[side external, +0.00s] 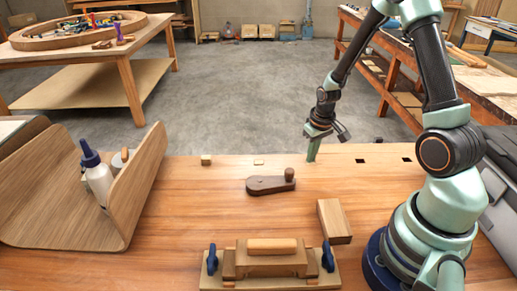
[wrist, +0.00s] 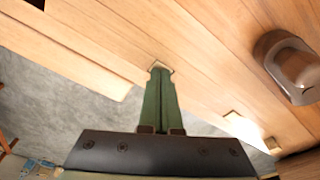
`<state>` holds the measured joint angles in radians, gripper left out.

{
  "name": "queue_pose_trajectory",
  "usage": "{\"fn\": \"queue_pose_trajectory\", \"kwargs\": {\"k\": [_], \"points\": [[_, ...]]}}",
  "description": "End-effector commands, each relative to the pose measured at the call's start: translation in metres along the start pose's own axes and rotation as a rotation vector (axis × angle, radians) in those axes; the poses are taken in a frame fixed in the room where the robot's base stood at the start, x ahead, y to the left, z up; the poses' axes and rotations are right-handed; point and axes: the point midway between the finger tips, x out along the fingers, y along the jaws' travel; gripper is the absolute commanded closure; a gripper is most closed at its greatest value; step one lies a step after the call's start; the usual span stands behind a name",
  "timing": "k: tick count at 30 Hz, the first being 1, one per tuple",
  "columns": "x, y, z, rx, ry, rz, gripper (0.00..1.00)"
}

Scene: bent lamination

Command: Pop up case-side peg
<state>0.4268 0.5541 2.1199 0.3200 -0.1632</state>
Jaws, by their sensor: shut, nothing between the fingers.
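My gripper (side external: 311,159) points down at the far edge of the wooden bench, its green fingers together and empty. In the wrist view the shut fingertips (wrist: 160,70) are at a small pale square (wrist: 159,63) in the bench top, which looks like a peg end or its hole. The fingers cover most of it, and I cannot tell whether they touch it. A raised pale peg (side external: 206,159) stands further left along that edge. A lower pale peg (side external: 258,163) sits between them, nearly flush. Two dark square holes (side external: 360,161) (side external: 407,160) lie to the right.
A dark wooden crank-shaped piece (side external: 268,185) lies in front of my gripper. A wood block (side external: 334,221) and a clamped form (side external: 270,260) are nearer. A curved wooden holder (side external: 140,195) with a glue bottle (side external: 97,178) stands left; a grey case (side external: 502,165) stands right.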

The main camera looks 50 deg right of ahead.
Motion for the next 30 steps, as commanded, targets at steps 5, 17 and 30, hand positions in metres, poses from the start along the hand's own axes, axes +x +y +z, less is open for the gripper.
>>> {"fn": "queue_pose_trajectory", "kwargs": {"k": [5,17,30], "points": [[-0.005,0.000,-0.002,0.000,0.002,0.000,1.00],[-0.027,0.001,-0.005,0.000,0.003,0.000,1.00],[-0.051,0.001,-0.008,0.000,0.003,0.000,1.00]]}}
